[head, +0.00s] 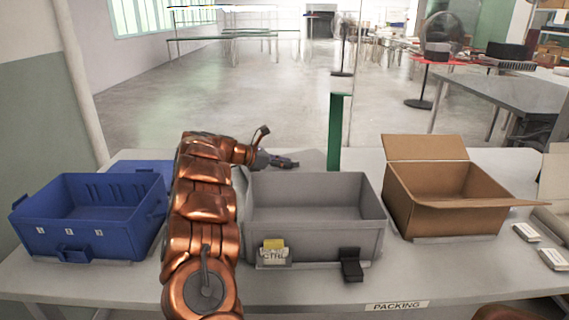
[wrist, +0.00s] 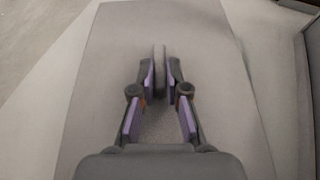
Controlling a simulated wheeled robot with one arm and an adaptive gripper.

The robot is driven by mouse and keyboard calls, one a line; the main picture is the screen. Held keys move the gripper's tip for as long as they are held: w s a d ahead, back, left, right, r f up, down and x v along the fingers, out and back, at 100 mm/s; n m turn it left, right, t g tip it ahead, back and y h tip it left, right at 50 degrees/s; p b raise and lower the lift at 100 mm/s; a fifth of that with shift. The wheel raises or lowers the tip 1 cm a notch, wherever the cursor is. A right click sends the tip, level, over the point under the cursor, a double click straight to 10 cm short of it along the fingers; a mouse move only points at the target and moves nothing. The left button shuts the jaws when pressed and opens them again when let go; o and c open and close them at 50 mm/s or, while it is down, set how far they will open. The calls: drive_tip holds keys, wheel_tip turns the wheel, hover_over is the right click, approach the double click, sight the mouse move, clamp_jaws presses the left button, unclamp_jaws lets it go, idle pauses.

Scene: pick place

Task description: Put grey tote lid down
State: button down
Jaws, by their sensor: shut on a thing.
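My gripper (head: 290,162) is behind the grey tote (head: 368,218), near its back left. The grey tote lid (head: 312,160) is a flat panel showing just behind the tote's back wall, partly hidden by it. In the wrist view, my gripper (wrist: 161,68) is shut on the thin upright handle (wrist: 160,58) of the lid (wrist: 105,75), which spreads flat beneath the fingers. I cannot tell whether the lid touches the table. The tote stands open and looks empty inside.
A blue tote (head: 60,222) stands at left, with a blue panel (head: 140,167) behind it. An open cardboard box (head: 450,217) stands at right. A green post (head: 336,130) rises behind the table (head: 110,285). A black block (head: 351,265) is at the grey tote's front.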

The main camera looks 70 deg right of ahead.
drive_tip(key=shift+f+b, duration=0.45)
drive_tip(key=c, duration=1.1)
unclamp_jaws()
drive_tip(key=v, duration=1.2)
drive_tip(key=shift+a, duration=0.1)
